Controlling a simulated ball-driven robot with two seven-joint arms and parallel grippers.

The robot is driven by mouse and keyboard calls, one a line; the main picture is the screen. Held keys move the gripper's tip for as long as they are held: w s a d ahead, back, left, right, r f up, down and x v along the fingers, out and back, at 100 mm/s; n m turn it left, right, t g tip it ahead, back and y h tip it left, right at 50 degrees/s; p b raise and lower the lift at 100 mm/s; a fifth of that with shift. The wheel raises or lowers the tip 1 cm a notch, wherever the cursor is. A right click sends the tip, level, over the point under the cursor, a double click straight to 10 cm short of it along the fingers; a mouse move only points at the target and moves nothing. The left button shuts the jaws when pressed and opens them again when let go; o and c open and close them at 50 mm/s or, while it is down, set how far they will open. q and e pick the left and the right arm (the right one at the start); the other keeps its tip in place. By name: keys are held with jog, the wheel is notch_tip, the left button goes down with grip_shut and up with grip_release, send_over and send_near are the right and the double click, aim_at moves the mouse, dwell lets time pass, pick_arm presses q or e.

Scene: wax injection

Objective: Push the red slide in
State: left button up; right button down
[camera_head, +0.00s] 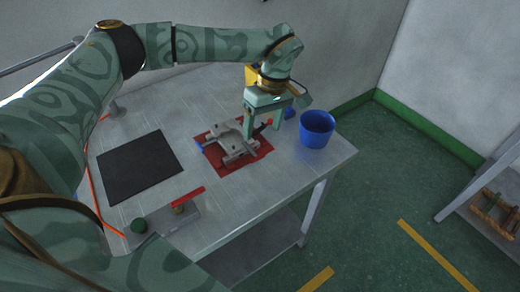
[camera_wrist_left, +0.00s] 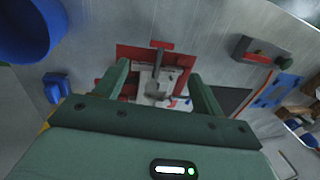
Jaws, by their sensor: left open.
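The grey metal mould (camera_head: 232,143) sits on a red mat (camera_head: 263,148) on the table. A small red piece (camera_head: 262,127), perhaps the slide's end, sticks out on the mould's right side, close to my left gripper (camera_head: 262,124). In the left wrist view a red T-shaped handle (camera_wrist_left: 162,45) shows beyond the mould (camera_wrist_left: 160,80); I cannot tell whether it is the same piece. My right gripper is not in view.
A blue cup (camera_head: 316,130) stands right of the mould, near the table's edge. A small blue object (camera_head: 290,113) lies beside it. A black mat (camera_head: 138,166) lies left. A grey unit (camera_head: 165,222) with a green knob and red bar is at the front.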

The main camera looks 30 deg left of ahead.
aim_at(251, 149)
pick_arm(q)
jog(key=f, duration=0.2)
jog(key=s+f+b, duration=0.1)
jog(key=f, duration=0.5)
jog(key=shift+s+a, duration=0.3)
jog(key=shift+a, duration=0.05)
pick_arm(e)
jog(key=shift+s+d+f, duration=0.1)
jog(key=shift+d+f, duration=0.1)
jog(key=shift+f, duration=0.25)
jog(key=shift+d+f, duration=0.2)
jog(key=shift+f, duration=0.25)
pick_arm(q)
jog(key=c, duration=1.4)
jog(key=shift+w+a+r+p, duration=0.15)
jog(key=shift+w+a+p, duration=0.05)
jog(key=shift+a, duration=0.25)
jog(key=shift+w+a+r+p, duration=0.15)
jog(key=shift+w+a+p, duration=0.05)
jog(key=shift+a, duration=0.25)
jog(key=shift+w+a+f, duration=0.1)
jog(key=shift+a+f, duration=0.05)
jog(key=shift+a, duration=0.05)
jog(key=shift+f, duration=0.1)
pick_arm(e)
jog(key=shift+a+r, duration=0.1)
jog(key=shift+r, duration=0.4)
pick_arm(q)
jog(key=o, duration=1.4)
